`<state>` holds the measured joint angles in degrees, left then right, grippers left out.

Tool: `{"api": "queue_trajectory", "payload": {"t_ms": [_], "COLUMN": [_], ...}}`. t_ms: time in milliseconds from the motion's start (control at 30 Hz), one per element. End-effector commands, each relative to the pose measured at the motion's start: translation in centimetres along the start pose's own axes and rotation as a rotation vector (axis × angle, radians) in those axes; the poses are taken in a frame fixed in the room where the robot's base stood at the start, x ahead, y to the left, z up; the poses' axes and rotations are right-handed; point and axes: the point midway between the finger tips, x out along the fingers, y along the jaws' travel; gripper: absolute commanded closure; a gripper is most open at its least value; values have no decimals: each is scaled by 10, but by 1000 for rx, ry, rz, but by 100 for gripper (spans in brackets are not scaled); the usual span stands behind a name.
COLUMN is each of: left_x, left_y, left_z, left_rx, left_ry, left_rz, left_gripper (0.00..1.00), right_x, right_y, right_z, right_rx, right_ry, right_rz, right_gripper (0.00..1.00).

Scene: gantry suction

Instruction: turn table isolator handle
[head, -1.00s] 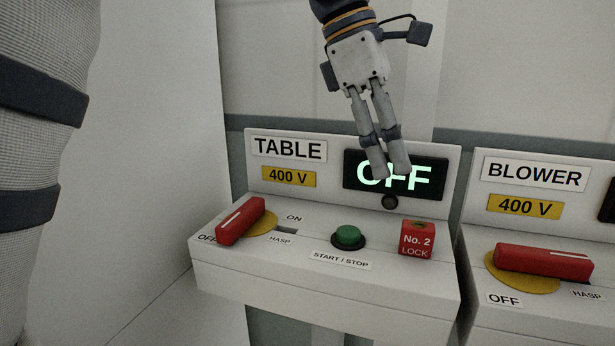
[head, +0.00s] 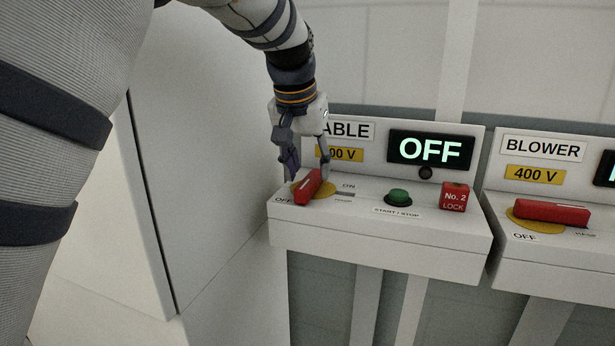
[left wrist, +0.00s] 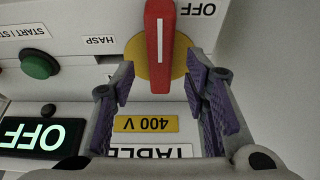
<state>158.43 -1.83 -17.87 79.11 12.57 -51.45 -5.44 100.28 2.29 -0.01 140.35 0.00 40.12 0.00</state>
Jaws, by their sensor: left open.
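The red TABLE isolator handle (head: 309,187) sits on a yellow disc (head: 327,190) on the left panel's sloped top. In the head view it points at OFF, and the TABLE display (head: 431,149) reads OFF. My left gripper (head: 307,172) is open with its fingers around or just above the handle. In the left wrist view the handle (left wrist: 159,45) lies ahead between the two open fingers (left wrist: 163,90), not visibly gripped; contact cannot be told. My right gripper is not in view.
A green START/STOP button (head: 398,196) and a red No. 2 lock (head: 454,197) sit right of the handle. The BLOWER panel has its own red handle (head: 551,211) further right. A pale cabinet wall (head: 200,170) stands close on the left.

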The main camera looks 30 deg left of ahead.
Motion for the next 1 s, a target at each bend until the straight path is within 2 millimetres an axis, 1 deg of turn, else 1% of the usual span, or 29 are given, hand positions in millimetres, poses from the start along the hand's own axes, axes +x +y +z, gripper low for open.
{"api": "queue_trajectory", "payload": {"t_ms": [33,100,200,467,567,600,667,1000], "left_x": [9,18,26,28,28,28,28,30], "left_y": [0,0,0,0,0,0,0,1], "left_z": [1,0,0,0,0,0,0,-2], "left_rx": [0,-1,-2,-2,-2,-2,-2,-4], "left_ry": [-2,0,2,2,2,2,2,0], "left_rz": [0,1,1,1,1,1,1,0], "left_gripper": [58,58,58,58,79,88,100,100], "right_x": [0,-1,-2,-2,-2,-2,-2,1], "right_y": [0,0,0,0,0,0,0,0], "right_z": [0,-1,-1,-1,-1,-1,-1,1], "right_rx": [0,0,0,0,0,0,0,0], "right_ry": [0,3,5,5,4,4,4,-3], "right_rz": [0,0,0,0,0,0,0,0], "right_gripper": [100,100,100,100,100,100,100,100]}}
